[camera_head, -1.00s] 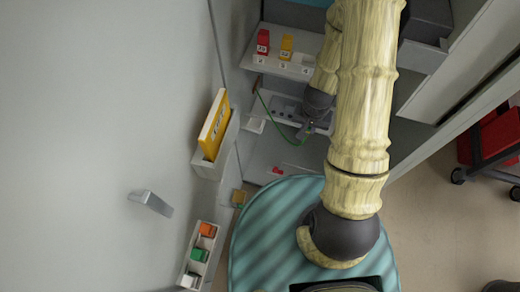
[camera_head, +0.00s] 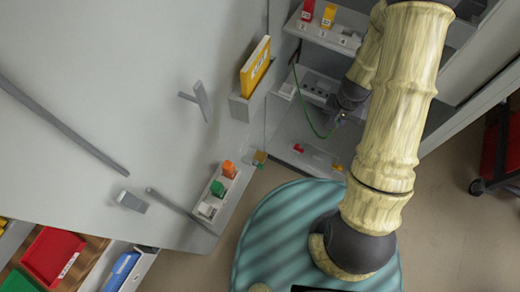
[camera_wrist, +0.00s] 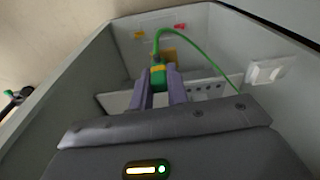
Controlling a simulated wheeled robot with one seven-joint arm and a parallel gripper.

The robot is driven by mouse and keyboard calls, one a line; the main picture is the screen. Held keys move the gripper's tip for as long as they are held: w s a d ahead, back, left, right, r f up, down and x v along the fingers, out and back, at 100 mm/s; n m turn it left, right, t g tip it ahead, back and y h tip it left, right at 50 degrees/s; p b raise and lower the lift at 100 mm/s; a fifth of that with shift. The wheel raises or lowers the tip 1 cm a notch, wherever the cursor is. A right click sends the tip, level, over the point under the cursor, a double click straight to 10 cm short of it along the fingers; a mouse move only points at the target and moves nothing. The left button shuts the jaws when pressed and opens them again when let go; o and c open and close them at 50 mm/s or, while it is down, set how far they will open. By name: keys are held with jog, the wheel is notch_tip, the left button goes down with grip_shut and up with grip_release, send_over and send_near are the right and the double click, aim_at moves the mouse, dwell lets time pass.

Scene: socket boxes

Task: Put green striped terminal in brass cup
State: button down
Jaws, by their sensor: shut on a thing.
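My gripper (camera_wrist: 160,92) is shut on the green striped terminal (camera_wrist: 158,74), a green plug with a yellow band. A green cable (camera_wrist: 185,38) loops from its far end and runs to the right. In the head view my gripper (camera_head: 340,117) is inside the open cabinet, small and partly hidden by my arm. A brass-coloured piece (camera_wrist: 170,56) shows just beyond the terminal in the wrist view, partly covered. I cannot tell for sure that it is the brass cup, or whether the terminal touches it.
A grey panel with holes (camera_wrist: 205,88) lies behind the jaws. Cabinet walls (camera_wrist: 75,75) close in on both sides. A white switch (camera_wrist: 266,72) sits on the right wall. Red (camera_head: 308,10) and yellow (camera_head: 328,15) blocks stand on the upper shelf. A rack (camera_head: 217,190) hangs on the door.

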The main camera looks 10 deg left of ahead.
jog(key=w+a+r+n, duration=0.2)
jog(key=w+r+n, duration=0.1)
jog(key=w+r, duration=0.9)
jog(key=shift+w+a, duration=0.2)
jog(key=shift+w, duration=0.15)
